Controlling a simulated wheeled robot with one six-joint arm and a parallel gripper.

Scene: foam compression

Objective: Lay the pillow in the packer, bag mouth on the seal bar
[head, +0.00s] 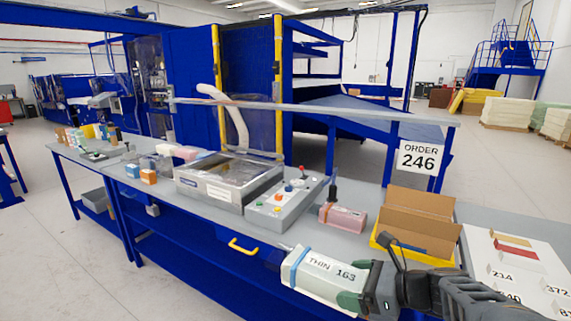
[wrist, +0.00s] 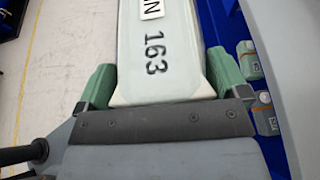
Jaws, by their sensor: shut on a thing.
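The pillow (head: 318,270) is a pale, white-green block marked THIN and 163, with a blue band near its far end. My gripper (head: 352,281) is shut on its near end, in front of the bench. In the wrist view the pillow (wrist: 155,45) lies between the two green fingers (wrist: 160,80), pointing away from my wrist. The packer (head: 213,192) is an open, shallow metal box on the bench, left of and beyond the pillow. The pillow is apart from it. I cannot make out the seal bar or the bag mouth.
A control box with coloured buttons (head: 285,205) stands right of the packer. A pink block (head: 345,219), an open cardboard box (head: 415,222) and a white numbered board (head: 515,270) sit further right. A yellow handle (head: 243,246) is under the bench edge.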

